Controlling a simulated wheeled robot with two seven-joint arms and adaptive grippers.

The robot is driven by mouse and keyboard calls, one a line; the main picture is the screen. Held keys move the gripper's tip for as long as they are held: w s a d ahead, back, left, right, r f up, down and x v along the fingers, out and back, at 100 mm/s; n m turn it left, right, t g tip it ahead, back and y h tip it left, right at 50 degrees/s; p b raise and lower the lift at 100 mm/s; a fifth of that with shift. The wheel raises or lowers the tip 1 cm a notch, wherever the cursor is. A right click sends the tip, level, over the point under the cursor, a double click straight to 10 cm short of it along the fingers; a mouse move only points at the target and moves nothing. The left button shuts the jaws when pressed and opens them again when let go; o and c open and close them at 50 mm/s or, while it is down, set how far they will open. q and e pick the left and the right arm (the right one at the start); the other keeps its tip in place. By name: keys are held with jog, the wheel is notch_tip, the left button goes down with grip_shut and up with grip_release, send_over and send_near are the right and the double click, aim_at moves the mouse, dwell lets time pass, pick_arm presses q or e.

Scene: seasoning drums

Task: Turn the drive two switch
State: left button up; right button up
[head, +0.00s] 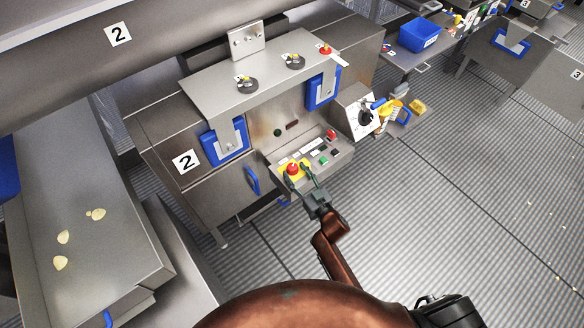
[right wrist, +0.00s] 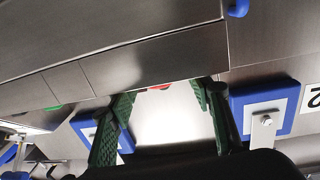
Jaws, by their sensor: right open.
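A control panel (head: 330,153) juts from the front of the steel machine marked 2. It carries a red push button on a yellow base (head: 292,169), a red switch (head: 331,134), and green and black controls. I cannot read which is the drive two switch. A rotary switch with a black knob (head: 366,117) sits on a white plate on a box to the right. My right gripper (head: 301,178) is open at the panel's front, fingers beside the red button. In the right wrist view its green fingers (right wrist: 165,120) are apart, with a red bit showing beyond them. My left gripper is not in view.
Black knobs (head: 247,84) and a red button (head: 325,49) are on the machine's top. Blue-framed brackets (head: 225,142) and a blue handle (head: 252,180) are on its front. A steel tray table (head: 95,255) stands at left. The ribbed floor at right is largely clear.

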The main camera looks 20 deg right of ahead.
jog(key=shift+x, duration=1.3)
jog(key=shift+c, duration=0.2)
grip_shut()
